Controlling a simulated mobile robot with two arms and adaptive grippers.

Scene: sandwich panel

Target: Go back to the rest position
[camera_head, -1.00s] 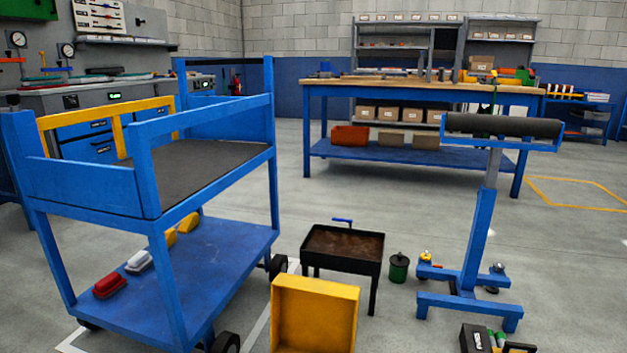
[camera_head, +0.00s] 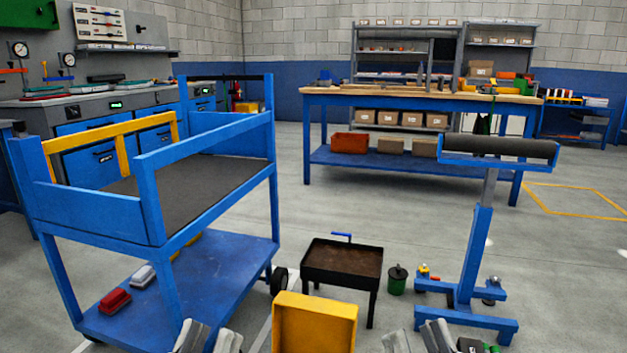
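My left gripper (camera_head: 209,338) shows at the bottom edge, in front of the blue cart's lower shelf. Its two grey fingertips are apart with nothing seen between them. My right gripper (camera_head: 417,338) also shows at the bottom edge, right of the yellow bin. Its grey fingertips are apart and it looks empty. Only the tips of both grippers are in view; the rest is below the frame.
The blue cart (camera_head: 95,208) with a dark top stands at left. A yellow bin (camera_head: 316,309) lies between my grippers. Behind it are a dark tray stand (camera_head: 342,262) and a green can (camera_head: 397,281). A blue roller stand (camera_head: 478,245) is at right. Open floor lies beyond.

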